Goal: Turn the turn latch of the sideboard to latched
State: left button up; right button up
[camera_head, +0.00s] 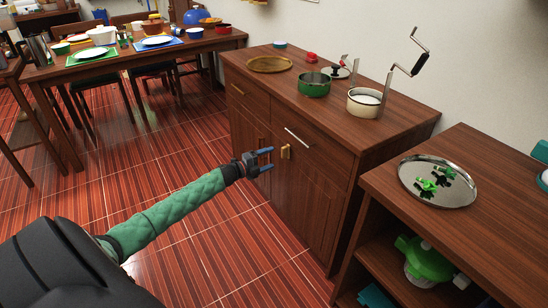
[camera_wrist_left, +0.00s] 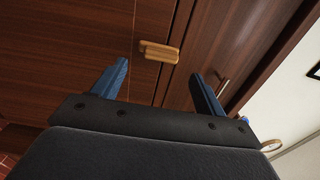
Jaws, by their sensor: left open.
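The sideboard (camera_head: 325,190) is dark brown wood and stands against the wall, with drawers above and doors below. My left gripper (camera_head: 267,160) is open and empty, with blue fingers pointing at the sideboard front, a little short of the latch. In the left wrist view the fingers (camera_wrist_left: 160,90) stand apart on either side of it. My right gripper is not in view.
A silver drawer handle (camera_head: 298,137) sits close above and right of the latch. A green pot (camera_head: 314,84), a white pot (camera_head: 364,102) and a wooden tray (camera_head: 269,64) stand on top. A lower shelf unit with a metal tray (camera_head: 437,199) is at the right.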

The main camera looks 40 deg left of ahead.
pick_arm(q)
jog(key=shift+v, duration=1.2)
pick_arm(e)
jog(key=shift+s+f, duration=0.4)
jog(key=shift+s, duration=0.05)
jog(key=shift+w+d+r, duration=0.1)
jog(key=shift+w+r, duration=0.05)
pick_arm(q)
jog(key=shift+a, duration=0.1)
